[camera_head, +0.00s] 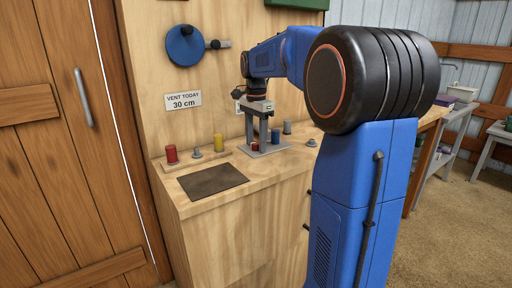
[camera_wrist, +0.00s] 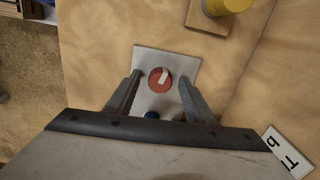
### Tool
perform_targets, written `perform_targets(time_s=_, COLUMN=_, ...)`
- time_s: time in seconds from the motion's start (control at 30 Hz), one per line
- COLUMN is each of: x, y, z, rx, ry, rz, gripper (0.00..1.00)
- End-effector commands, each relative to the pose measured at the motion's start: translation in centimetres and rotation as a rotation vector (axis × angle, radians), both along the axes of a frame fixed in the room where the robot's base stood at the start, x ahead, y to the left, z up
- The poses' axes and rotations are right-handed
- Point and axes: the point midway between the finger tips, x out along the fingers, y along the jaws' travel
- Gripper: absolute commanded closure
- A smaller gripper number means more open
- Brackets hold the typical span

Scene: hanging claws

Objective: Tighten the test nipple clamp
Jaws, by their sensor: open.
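A grey plate (camera_head: 268,151) lies on the wooden workbench and bears a small red round knob (camera_head: 255,146) and a blue cylinder (camera_head: 275,136). In the wrist view the red knob (camera_wrist: 154,86) has a pale bar across its top, and the grey plate (camera_wrist: 150,57) shows around it. The blue part (camera_wrist: 152,115) is mostly hidden by my gripper body. My gripper (camera_wrist: 160,78) is open, pointing down, with one finger on each side of the red knob and visible gaps to it. No label shows which part is the test nipple clamp.
A red cylinder (camera_head: 171,154), a grey fitting (camera_head: 197,153) and a yellow cylinder (camera_head: 218,143) stand on a wooden strip at the left. A dark mat (camera_head: 212,181) lies in front. A grey cylinder (camera_head: 287,128) stands behind. A wall sign (camera_head: 183,100) reads "VENT TODAY 30 cm".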

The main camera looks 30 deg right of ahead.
Motion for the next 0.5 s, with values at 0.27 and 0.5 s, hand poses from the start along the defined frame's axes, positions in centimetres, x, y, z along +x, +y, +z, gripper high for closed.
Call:
perform_targets(time_s=0.27, x=0.00, y=-0.01, z=0.00, rx=0.000, ry=0.000, rz=0.271, gripper=0.51)
perform_targets(time_s=0.5, x=0.01, y=-0.01, z=0.00, rx=0.000, ry=0.000, rz=0.455, gripper=0.51)
